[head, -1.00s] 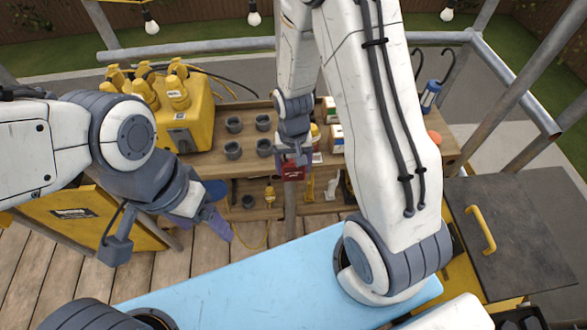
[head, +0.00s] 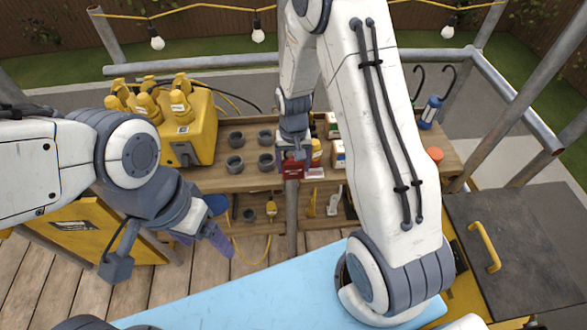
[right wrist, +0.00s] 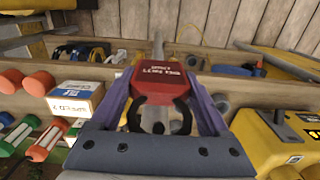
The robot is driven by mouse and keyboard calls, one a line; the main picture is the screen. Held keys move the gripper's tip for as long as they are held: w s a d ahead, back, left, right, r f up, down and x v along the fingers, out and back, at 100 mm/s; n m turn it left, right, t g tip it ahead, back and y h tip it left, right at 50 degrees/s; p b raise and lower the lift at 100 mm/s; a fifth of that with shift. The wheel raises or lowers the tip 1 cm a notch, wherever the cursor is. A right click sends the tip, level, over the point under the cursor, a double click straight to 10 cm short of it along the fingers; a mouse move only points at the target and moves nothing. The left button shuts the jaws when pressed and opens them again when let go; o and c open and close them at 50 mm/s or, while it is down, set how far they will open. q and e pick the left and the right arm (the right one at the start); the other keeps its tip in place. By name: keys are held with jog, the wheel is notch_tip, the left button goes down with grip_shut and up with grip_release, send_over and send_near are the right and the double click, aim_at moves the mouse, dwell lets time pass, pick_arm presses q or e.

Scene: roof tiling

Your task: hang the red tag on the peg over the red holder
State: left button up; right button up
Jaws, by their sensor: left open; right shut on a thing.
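The red tag (right wrist: 158,80) with white lettering is between the purple fingers of my right gripper (right wrist: 160,108) in the right wrist view. In the head view the tag (head: 293,169) shows small and red below my right wrist, in front of the wooden shelf. A grey post stands behind the tag in the right wrist view. I cannot make out the peg or the red holder. My left gripper (head: 218,238) is open and empty, to the left, above the deck and in front of the shelf.
The wooden shelf (head: 222,180) carries several grey cups (head: 236,139), white boxes (head: 337,155) and an orange round thing (head: 435,154). A yellow case (head: 190,140) stands at its left. A blue panel (head: 270,295) lies in front. A blue lantern (head: 430,112) is at the right.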

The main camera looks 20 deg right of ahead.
jog(key=shift+w+d, duration=0.15)
jog(key=shift+w, duration=0.4)
jog(key=shift+w+d+f+b, duration=0.2)
jog(key=shift+w+f+b, duration=0.2)
jog(key=shift+w+f, duration=0.3)
jog(key=o, duration=1.3)
jog(key=shift+o, duration=0.2)
